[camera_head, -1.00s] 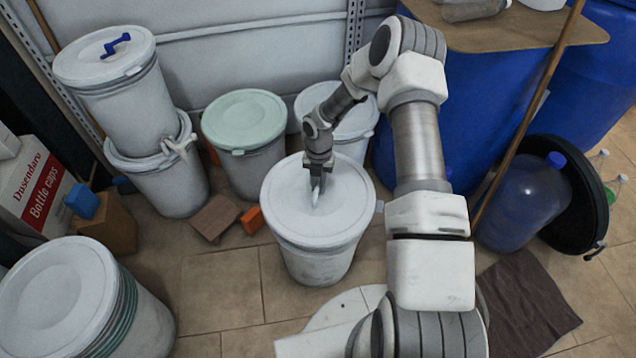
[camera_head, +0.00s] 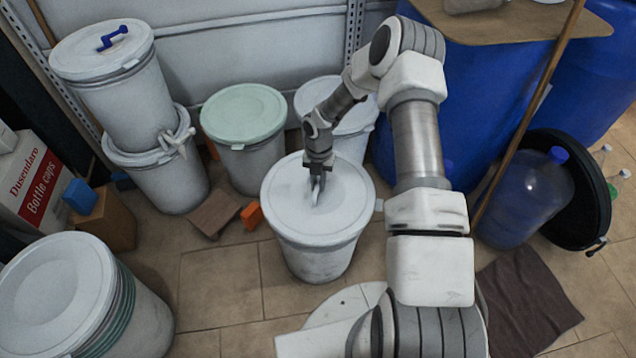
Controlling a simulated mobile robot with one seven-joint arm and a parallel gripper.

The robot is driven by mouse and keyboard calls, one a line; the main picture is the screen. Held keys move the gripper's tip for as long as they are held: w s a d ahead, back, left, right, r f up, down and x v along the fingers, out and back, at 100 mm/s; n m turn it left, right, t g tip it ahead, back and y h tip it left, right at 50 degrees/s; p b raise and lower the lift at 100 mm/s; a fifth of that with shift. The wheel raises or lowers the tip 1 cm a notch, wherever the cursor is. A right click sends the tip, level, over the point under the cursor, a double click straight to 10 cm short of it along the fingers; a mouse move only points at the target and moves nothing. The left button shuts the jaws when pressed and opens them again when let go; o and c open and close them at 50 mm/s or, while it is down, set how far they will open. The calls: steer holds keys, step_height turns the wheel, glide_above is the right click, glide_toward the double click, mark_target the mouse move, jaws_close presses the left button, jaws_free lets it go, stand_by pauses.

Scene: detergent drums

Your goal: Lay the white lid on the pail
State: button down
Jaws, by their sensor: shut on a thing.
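The white lid (camera_head: 345,203) lies over the mouth of the white pail (camera_head: 318,262) in the middle of the floor. It looks level and covers the top; whether its rim is pressed down all round I cannot tell. My gripper (camera_head: 316,190) points down at the lid's middle and is shut on the lid's handle, a pale upright piece. The fingers partly hide the handle.
A green-lidded pail (camera_head: 243,115) and another white-lidded pail (camera_head: 345,115) stand behind. Stacked pails (camera_head: 125,90) are at the back left, a large pail (camera_head: 65,300) at the front left. An orange block (camera_head: 252,215) lies left of the pail. Tiles in front are clear.

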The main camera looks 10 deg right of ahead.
steer(key=shift+f+b, duration=0.55)
steer(key=shift+f, duration=0.25)
stand_by(1.1)
steer(key=shift+c, duration=1.4)
jaws_free()
steer(key=shift+r, duration=0.1)
steer(key=shift+r+p, duration=2.55)
steer(key=shift+r, duration=0.85)
